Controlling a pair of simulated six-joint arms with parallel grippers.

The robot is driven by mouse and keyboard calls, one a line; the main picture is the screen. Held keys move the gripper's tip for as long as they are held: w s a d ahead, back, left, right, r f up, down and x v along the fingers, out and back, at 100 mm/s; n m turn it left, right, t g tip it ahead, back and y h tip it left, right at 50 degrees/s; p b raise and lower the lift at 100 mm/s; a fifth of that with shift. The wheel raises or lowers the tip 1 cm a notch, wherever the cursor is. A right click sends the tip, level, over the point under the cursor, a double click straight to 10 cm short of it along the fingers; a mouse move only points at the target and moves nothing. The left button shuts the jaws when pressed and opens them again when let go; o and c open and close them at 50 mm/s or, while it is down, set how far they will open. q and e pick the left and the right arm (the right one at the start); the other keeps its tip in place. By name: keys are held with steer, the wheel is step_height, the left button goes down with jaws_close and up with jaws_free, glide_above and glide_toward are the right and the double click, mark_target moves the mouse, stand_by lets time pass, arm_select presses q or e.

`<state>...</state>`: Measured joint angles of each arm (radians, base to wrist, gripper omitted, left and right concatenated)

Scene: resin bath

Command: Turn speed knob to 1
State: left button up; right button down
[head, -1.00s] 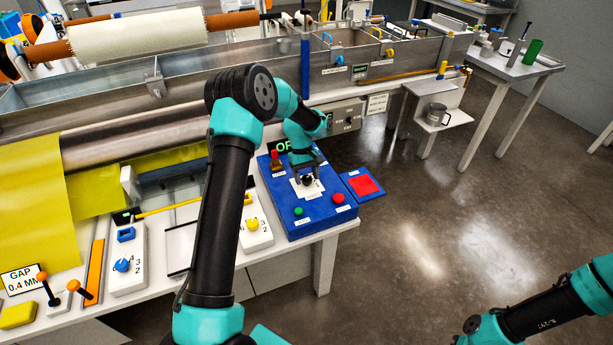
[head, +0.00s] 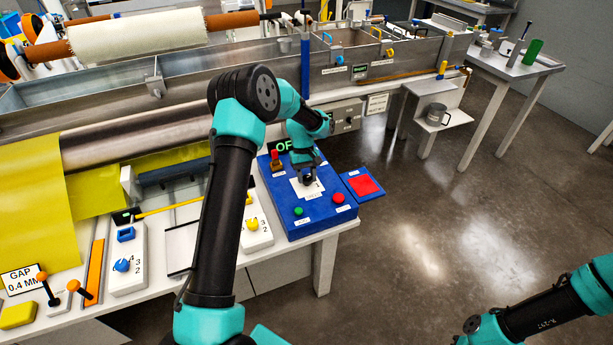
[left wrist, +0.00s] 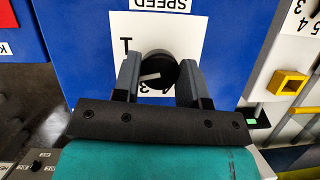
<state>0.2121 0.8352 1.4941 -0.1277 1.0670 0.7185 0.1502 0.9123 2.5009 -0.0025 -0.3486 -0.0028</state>
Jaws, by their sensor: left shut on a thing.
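The speed knob (left wrist: 158,72) is a black round knob with a white pointer mark, on a white dial plate (left wrist: 200,22) labelled SPEED on the blue control box (head: 318,222). In the left wrist view its white mark points left and slightly down, and part of the dial's numbers is hidden. My left gripper (left wrist: 159,80) has its two fingers on either side of the knob, shut on it; it also shows in the head view (head: 308,180), over the dial plate. My right arm shows at the lower right of the head view, its gripper out of frame.
The blue box also bears a green button (head: 298,211), a red button (head: 338,198) and a red-topped switch (head: 275,157). A red pad (head: 363,185) lies to its right. A white panel with a yellow knob (head: 252,225) stands to its left.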

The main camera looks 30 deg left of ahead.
arm_select(q)
steer(key=m+y, duration=0.1)
steer(key=m, duration=0.2)
steer(key=shift+m+g, duration=0.4)
steer(key=shift+d+m+y, duration=0.1)
steer(key=shift+m+y, duration=0.8)
steer(key=shift+m, duration=1)
steer(key=o, duration=0.9)
steer(key=v, duration=1.7)
steer(key=shift+w, duration=0.45)
steer(key=shift+d, duration=0.1)
